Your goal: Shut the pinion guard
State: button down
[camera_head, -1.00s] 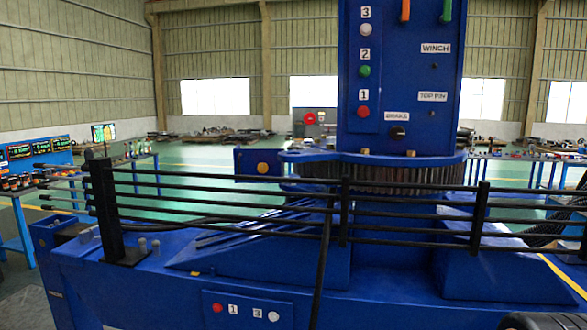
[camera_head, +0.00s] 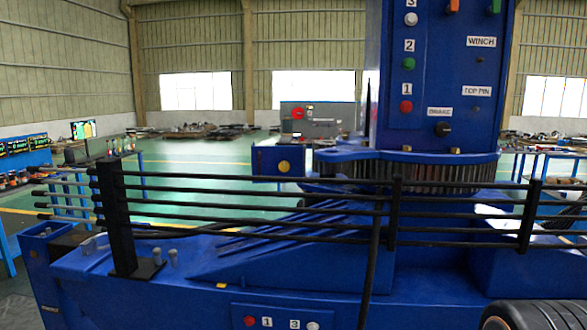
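A blue plate with a round yellow knob (camera_head: 284,167), which looks like the pinion guard (camera_head: 265,162), stands out to the left of the toothed ring (camera_head: 430,173) at the foot of the blue crane column (camera_head: 350,155). It appears swung open, its face towards me. Its hinge side and the pinion are not clearly visible. Black horizontal rails pass in front, just below the plate. My gripper is not in view.
A black rail fence on a post (camera_head: 118,215) crosses the blue crane base (camera_head: 190,285). A dark cable (camera_head: 370,270) hangs over the rails. A dark ribbed round thing (camera_head: 540,314) fills the bottom right corner. Open green floor (camera_head: 200,165) lies behind at left.

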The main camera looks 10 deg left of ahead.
aim_at(265, 160)
jog(key=j, duration=0.5)
jog(key=i+j, duration=0.15)
jog(key=j, duration=0.85)
jog(key=i, duration=0.05)
